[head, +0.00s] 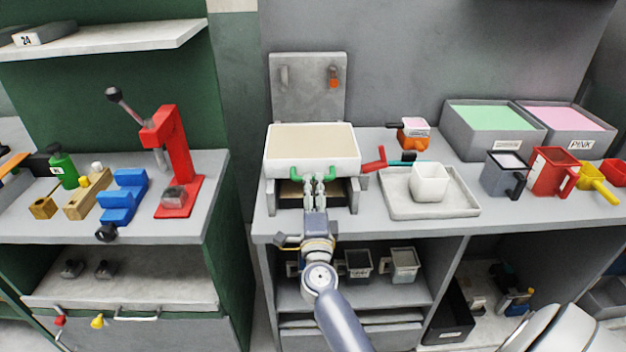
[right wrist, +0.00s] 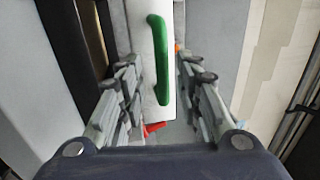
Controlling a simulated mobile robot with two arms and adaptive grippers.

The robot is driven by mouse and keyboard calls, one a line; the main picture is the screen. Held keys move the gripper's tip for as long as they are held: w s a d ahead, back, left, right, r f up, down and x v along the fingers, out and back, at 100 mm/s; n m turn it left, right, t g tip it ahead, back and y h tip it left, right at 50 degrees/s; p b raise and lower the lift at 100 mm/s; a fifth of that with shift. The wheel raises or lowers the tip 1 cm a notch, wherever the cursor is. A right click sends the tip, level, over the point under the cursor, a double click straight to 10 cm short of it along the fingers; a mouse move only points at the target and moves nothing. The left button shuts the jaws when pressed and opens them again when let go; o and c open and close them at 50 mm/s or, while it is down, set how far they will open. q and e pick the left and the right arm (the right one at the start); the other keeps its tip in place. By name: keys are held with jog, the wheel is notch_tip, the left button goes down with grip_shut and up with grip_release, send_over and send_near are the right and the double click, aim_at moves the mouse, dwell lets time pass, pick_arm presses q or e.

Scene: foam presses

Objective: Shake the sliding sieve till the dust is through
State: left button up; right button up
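The sliding sieve is a white frame (head: 268,160) with a pale beige surface (head: 311,138) inside. It sits on a grey stand (head: 355,195) on the bench. Its green front handle (head: 297,174) also shows in the right wrist view (right wrist: 163,62). My right gripper (head: 315,186) is at the front of the sieve, at the middle of this handle, and partly hides it. In the right wrist view its two fingers (right wrist: 157,62) are apart, one on each side of the handle, with gaps visible. My left gripper is not in view.
A grey panel (head: 308,95) rises behind. A red lever press (head: 175,150) stands on the left bench.

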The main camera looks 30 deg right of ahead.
aim_at(313, 178)
jog(key=v, duration=0.8)
jog(key=p+x, duration=0.2)
jog(key=x, duration=0.9)
jog(key=shift+w+d+r, duration=0.15)
jog(key=shift+w+d, duration=0.05)
jog(key=shift+w, duration=0.05)
grip_shut()
